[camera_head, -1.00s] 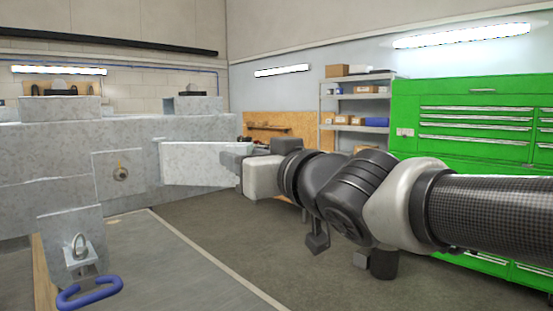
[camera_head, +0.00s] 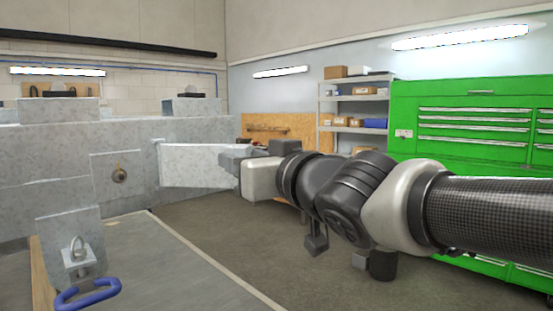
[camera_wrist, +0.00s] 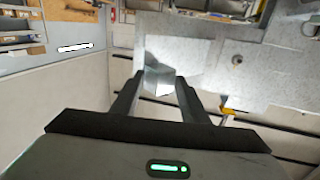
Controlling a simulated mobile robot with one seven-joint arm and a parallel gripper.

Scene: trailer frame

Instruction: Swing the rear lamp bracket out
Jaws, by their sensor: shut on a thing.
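The rear lamp bracket (camera_head: 195,166) is a pale galvanized plate standing out at an angle from the grey trailer frame (camera_head: 130,128), with its left edge at the frame. My gripper (camera_head: 236,156) is at the bracket's free right end and is shut on it. In the wrist view, the two dark fingers of my gripper (camera_wrist: 158,86) lie on either side of the bracket's bright end (camera_wrist: 157,77). The fingers and my wrist hide part of that end in the head view.
A green tool cabinet (camera_head: 470,185) stands at right. Floor below the bracket is clear.

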